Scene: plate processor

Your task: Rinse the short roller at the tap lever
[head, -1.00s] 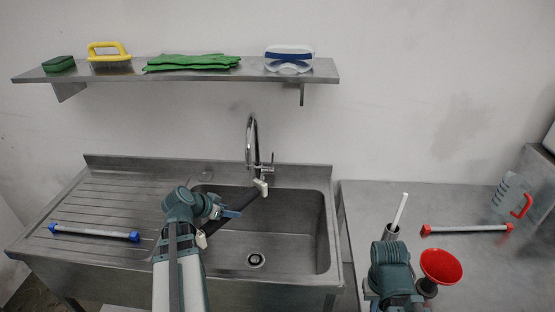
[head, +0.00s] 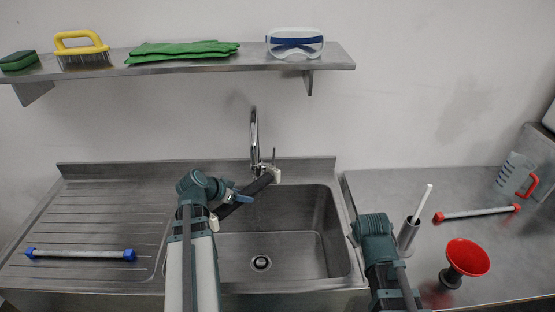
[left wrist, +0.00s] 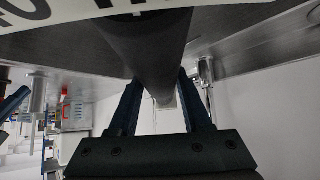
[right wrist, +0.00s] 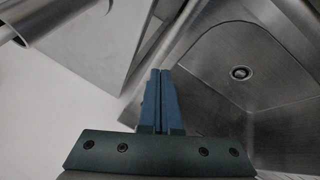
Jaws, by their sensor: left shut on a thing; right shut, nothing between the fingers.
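My left gripper (head: 234,196) is shut on a dark roller with white end caps (head: 255,187) and holds it tilted above the sink's left part. The roller (left wrist: 145,48) lies between the fingers in the left wrist view. Its upper right end is close to the tap lever (head: 274,157) and tap base; I cannot tell whether they touch. The curved chrome tap (head: 254,130) stands behind the basin. No water is visible. My right gripper (right wrist: 160,78) is shut and empty near the sink's right edge.
The sink basin (head: 300,255) is empty. A blue-capped roller (head: 80,254) lies on the drainboard. On the right table are a red-capped roller (head: 477,213), a red funnel (head: 468,257), a metal holder (head: 408,236) with a white stick, and a jug (head: 512,172). A shelf (head: 200,62) hangs above.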

